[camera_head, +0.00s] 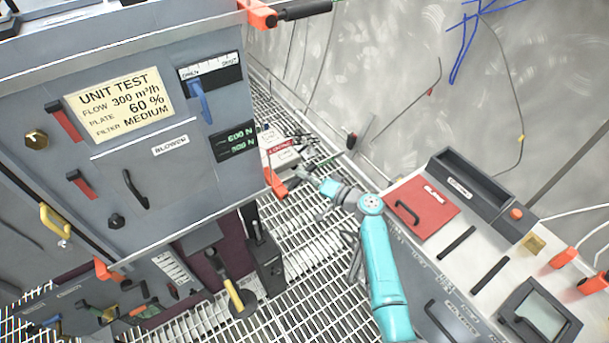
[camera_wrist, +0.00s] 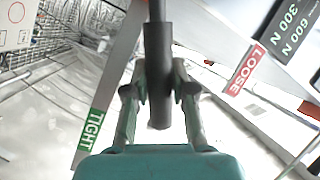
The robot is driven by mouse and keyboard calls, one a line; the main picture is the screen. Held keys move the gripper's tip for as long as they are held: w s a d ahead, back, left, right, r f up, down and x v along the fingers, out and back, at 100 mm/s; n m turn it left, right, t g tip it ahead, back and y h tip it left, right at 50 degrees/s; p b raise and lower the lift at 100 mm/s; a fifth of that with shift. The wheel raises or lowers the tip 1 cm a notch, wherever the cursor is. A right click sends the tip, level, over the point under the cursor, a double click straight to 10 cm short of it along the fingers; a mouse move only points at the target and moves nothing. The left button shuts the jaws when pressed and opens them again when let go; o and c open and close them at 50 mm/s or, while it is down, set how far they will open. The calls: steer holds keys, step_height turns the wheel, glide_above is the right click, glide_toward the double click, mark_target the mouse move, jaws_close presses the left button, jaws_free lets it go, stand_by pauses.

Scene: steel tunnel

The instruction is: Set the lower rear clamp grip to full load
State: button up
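The lower rear clamp (camera_head: 275,183) is an orange lever at the lower back corner of the grey cabinet. My gripper (camera_head: 316,180) is beside it at the end of my teal arm. In the wrist view, the clamp's dark round grip (camera_wrist: 158,45) stands between the two fingers of my gripper (camera_wrist: 160,88), which are drawn in against its sides. A green TIGHT label (camera_wrist: 90,130) is left of the grip and a red LOOSE label (camera_wrist: 243,70) is right of it. The grip is between the labels. The fingers' exact contact is hard to see.
A force display (camera_head: 236,141) shows two green readings in N; in the wrist view (camera_wrist: 293,28) they look like 300 N and 600 N. An upper orange clamp (camera_head: 258,14) is above. A grey console (camera_head: 450,250) stands to the right. Grating floor (camera_head: 310,290) lies between.

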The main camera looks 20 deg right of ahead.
jaws_close()
steer(key=shift+f, duration=0.1)
steer(key=shift+w+d+f+m+t, duration=0.15)
steer(key=shift+f+m+t, duration=0.25)
steer(key=shift+f+m, duration=0.45)
steer(key=shift+s+d+f+m+t, duration=0.15)
steer(key=shift+f+m+t, duration=0.35)
steer(key=shift+m, duration=0.65)
steer(key=shift+w+d+f+m+t, duration=0.1)
steer(key=shift+d+f+m+t, duration=0.2)
steer(key=shift+f+m, duration=0.6)
steer(key=o, duration=0.8)
jaws_free()
steer(key=shift+c, duration=0.2)
steer(key=shift+r, duration=0.1)
